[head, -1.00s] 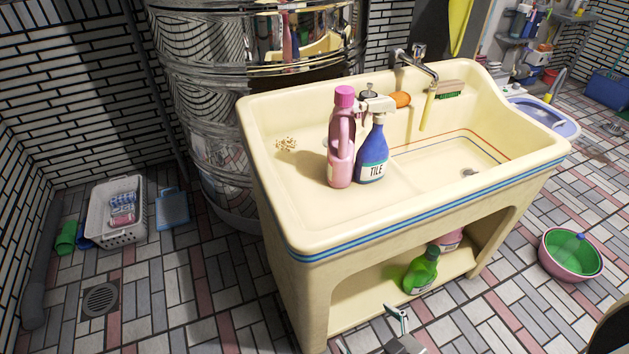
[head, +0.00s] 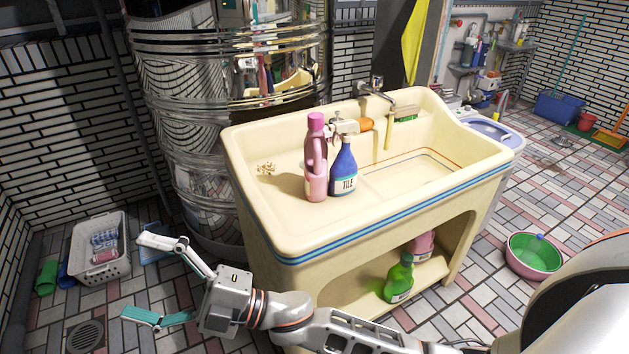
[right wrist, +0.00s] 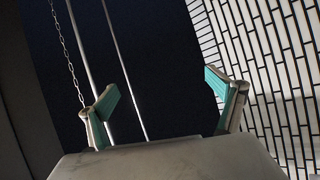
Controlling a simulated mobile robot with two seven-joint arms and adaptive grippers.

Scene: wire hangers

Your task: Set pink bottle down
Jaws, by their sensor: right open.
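The pink bottle (head: 316,160), with a darker pink cap, stands upright on the left part of the cream sink (head: 260,225). It is right beside a blue spray bottle labelled TILE (head: 344,168). My right gripper (head: 155,280) is open and empty, in front of the sink's left end, well apart from the bottle. In the right wrist view, its teal-padded fingers (right wrist: 160,86) are spread with nothing between them, facing a dark area and a tiled wall. My left gripper is not in view.
A green bottle (head: 399,280) and another pink bottle (head: 423,246) stand on the shelf under the sink. A grey basket (head: 98,262) is on the floor at left, and a pink-green bowl (head: 534,257) at right. A metal drum (head: 185,150) stands behind the sink.

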